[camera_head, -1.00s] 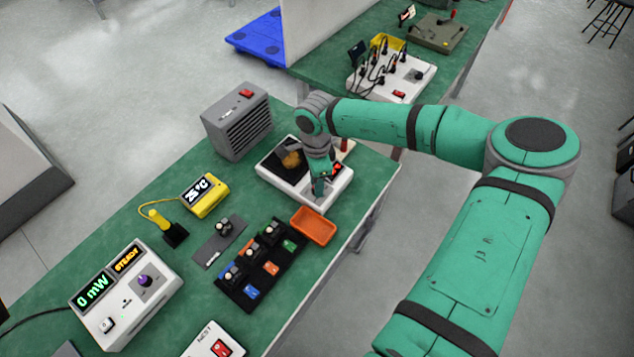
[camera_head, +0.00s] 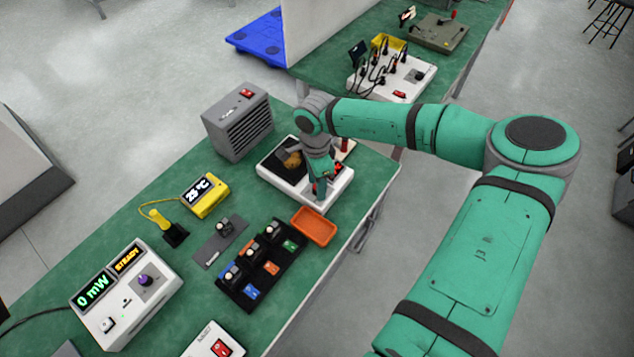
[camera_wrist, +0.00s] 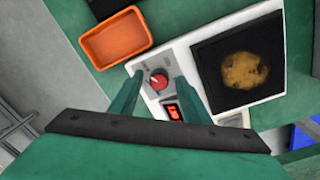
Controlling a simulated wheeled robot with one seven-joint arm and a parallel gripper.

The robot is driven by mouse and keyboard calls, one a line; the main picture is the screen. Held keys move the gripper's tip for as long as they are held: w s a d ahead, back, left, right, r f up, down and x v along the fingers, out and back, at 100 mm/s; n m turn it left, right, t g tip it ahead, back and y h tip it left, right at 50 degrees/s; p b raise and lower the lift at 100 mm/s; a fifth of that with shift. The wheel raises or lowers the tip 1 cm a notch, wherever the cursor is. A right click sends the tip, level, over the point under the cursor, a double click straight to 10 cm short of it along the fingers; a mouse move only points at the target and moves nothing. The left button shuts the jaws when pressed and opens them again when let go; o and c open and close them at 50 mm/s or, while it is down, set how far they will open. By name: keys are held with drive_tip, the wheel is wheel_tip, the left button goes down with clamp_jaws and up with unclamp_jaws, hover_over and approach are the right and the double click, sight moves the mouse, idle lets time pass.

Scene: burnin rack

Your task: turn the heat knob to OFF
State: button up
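The heat knob (camera_wrist: 158,80) is a small red dial with a pale pointer on the white hot plate unit (camera_wrist: 194,84). It sits beside the plate's black square top, which has a brown patch. In the head view my gripper (camera_head: 319,189) is over the unit's front right part and hides the knob.
An orange tray (camera_head: 314,226) lies close to the unit's front. A grey vented box (camera_head: 238,125) stands behind it. A yellow 25 °C meter (camera_head: 205,196), a black rack (camera_head: 262,268) with small modules and a 0 mW meter (camera_head: 126,300) are on the green bench.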

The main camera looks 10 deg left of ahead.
wheel_tip(320, 180, up, 11)
drive_tip(key=shift+w+a, duration=0.2)
idle(0.5)
drive_tip(key=shift+f, duration=0.1)
